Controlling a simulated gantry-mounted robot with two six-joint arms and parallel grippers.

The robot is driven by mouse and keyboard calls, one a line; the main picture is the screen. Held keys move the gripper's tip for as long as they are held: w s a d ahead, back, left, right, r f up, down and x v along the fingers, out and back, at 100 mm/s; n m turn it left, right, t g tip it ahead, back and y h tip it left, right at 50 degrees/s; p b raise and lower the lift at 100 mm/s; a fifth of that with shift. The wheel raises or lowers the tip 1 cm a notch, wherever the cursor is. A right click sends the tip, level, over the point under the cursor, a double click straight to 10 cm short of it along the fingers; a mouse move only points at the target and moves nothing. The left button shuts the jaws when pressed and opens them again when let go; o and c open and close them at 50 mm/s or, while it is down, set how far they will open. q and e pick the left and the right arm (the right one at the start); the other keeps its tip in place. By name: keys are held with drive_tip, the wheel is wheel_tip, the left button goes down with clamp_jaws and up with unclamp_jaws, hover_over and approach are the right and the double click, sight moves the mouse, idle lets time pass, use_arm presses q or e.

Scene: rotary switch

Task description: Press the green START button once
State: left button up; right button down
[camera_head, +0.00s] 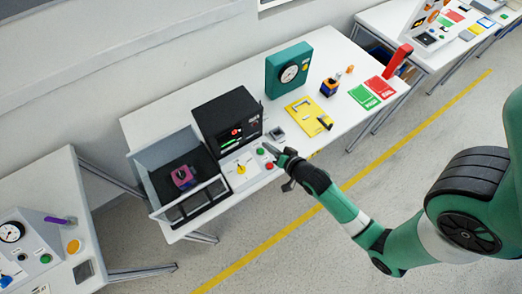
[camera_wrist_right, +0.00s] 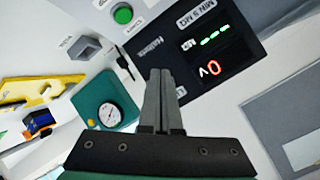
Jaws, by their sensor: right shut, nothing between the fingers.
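The green button (camera_head: 260,151) sits on a pale control panel (camera_head: 229,172) in front of a black display box. It also shows at the top of the right wrist view (camera_wrist_right: 123,14), with a dark rim. My right gripper (camera_head: 267,148) reaches in from the right, its fingertips close beside the green button in the head view. In the right wrist view its fingers (camera_wrist_right: 161,74) are shut and empty, and the green button lies apart from them, up and to the left. The height of the tips above the panel is hard to tell. My left gripper is not in view.
The black display box (camera_head: 226,117) stands behind. A grey open-topped enclosure (camera_head: 150,168) is at left, a teal gauge (camera_head: 288,70) and yellow plate (camera_head: 309,116) at right.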

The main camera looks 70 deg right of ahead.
sight(261, 151)
drive_tip(key=f+b, duration=0.2)
drive_tip(key=w+d+f+b, duration=0.1)
drive_tip(key=f+b, duration=0.2)
drive_tip(key=w+f+b, duration=0.1)
drive_tip(key=f+b, duration=0.1)
drive_tip(key=shift+d+f+b, duration=0.15)
drive_tip(key=shift+f+b, duration=0.2)
drive_tip(key=shift+w+d+f, duration=0.1)
drive_tip(key=shift+w+f, duration=0.05)
drive_tip(key=shift+f, duration=0.2)
drive_tip(key=shift+b, duration=0.3)
idle(1.1)
drive_tip(key=shift+d+f, duration=0.1)
drive_tip(key=shift+f, duration=0.3)
drive_tip(key=shift+w+f+b, duration=0.2)
drive_tip(key=shift+f+b, duration=0.2)
drive_tip(key=shift+b, duration=0.1)
idle(0.5)
drive_tip(key=shift+s+r+p, duration=0.25)
drive_tip(key=shift+r+p, duration=0.6)
drive_tip(key=shift+p, duration=0.1)
drive_tip(key=shift+r, duration=0.1)
